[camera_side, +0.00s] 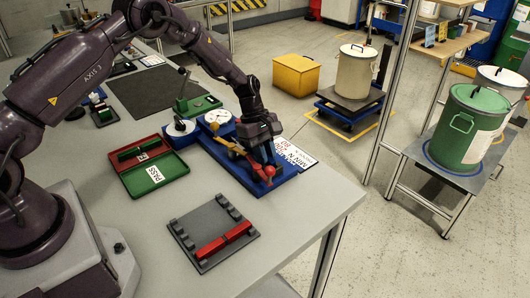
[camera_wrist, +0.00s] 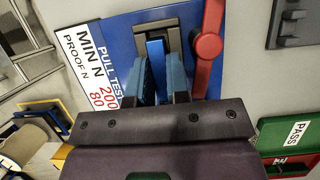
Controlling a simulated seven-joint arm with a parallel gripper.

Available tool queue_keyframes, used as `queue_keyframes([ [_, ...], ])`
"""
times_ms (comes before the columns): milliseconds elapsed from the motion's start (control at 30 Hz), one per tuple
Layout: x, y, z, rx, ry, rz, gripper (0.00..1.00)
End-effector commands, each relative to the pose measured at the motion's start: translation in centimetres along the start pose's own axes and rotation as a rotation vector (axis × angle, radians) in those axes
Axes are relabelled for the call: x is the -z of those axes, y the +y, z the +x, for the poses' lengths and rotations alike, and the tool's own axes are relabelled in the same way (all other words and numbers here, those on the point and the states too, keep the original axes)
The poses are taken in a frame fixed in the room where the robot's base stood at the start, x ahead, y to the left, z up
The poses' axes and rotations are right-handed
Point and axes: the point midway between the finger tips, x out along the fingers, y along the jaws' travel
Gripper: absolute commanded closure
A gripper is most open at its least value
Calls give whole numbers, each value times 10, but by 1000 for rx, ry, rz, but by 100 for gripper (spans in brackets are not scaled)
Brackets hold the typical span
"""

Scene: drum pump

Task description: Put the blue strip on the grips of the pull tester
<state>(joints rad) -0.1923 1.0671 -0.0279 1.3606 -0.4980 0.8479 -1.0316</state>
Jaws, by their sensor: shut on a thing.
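My gripper (camera_wrist: 160,88) is shut on the blue strip (camera_wrist: 156,52), which shows between its two blue-padded fingers in the wrist view. The strip's far end is at the grey metal grip (camera_wrist: 157,27) of the pull tester; I cannot tell whether it touches or sits in it. In the side view my gripper (camera_side: 267,168) is low over the tester's near end, beside the red knob, and hides the strip.
A white printed card (camera_side: 296,156) lies by the table's right edge.

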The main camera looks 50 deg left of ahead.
Motion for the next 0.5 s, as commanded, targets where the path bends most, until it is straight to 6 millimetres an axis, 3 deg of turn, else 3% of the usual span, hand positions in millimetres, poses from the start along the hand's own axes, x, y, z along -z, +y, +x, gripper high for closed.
queue_keyframes([
  [33, 1, -5, 15, 11, 3, 1, 100],
  [433, 0, -5, 16, 12, 1, 3, 100],
  [467, 0, -5, 16, 12, 1, 3, 77],
  [500, 0, -5, 16, 12, 1, 3, 68],
])
